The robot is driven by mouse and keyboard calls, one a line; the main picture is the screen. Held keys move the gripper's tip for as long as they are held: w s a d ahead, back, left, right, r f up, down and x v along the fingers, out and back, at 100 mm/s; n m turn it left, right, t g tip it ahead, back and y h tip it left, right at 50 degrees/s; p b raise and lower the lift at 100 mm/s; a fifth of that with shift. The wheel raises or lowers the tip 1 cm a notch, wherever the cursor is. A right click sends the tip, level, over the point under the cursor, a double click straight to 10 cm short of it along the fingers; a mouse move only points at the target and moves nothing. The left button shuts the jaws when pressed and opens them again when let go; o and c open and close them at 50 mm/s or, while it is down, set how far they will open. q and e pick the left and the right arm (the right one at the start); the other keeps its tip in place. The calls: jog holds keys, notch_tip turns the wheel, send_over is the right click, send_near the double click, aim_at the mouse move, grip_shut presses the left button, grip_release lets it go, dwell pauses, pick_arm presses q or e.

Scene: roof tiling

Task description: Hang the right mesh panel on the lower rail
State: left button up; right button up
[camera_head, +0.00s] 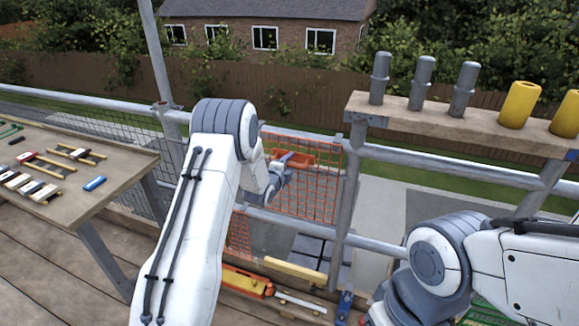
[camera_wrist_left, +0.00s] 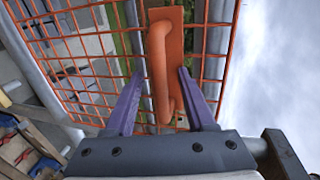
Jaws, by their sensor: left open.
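An orange mesh panel (camera_head: 318,190) stands upright beside a scaffold post, spanning from about the upper rail (camera_head: 440,160) to near the lower rail (camera_head: 355,241). I cannot tell whether it touches either rail. My left gripper (camera_head: 286,159) is at the panel's orange handle plate. In the left wrist view my open left gripper (camera_wrist_left: 160,76) has its purple fingers on either side of the orange handle (camera_wrist_left: 160,60), apart from it. The mesh (camera_wrist_left: 85,55) fills the upper left there. My right arm shows at the lower right, but its gripper is not visible.
A wooden table (camera_head: 125,165) with tools and a blue block (camera_head: 95,183) stands left. A plank shelf (camera_head: 455,125) at the upper right carries grey posts and yellow cylinders (camera_head: 519,104). More orange mesh (camera_head: 238,237) and a yellow toe board (camera_head: 295,271) lie low in the middle.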

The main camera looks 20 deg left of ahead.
pick_arm(q)
grip_shut()
jog(key=shift+r, duration=0.1)
jog(key=shift+r, duration=0.1)
jog(key=shift+r+p, duration=1.1)
jog(key=shift+r, duration=1.3)
jog(key=s+b, duration=0.3)
jog(key=s, duration=0.7)
jog(key=shift+a, duration=0.2)
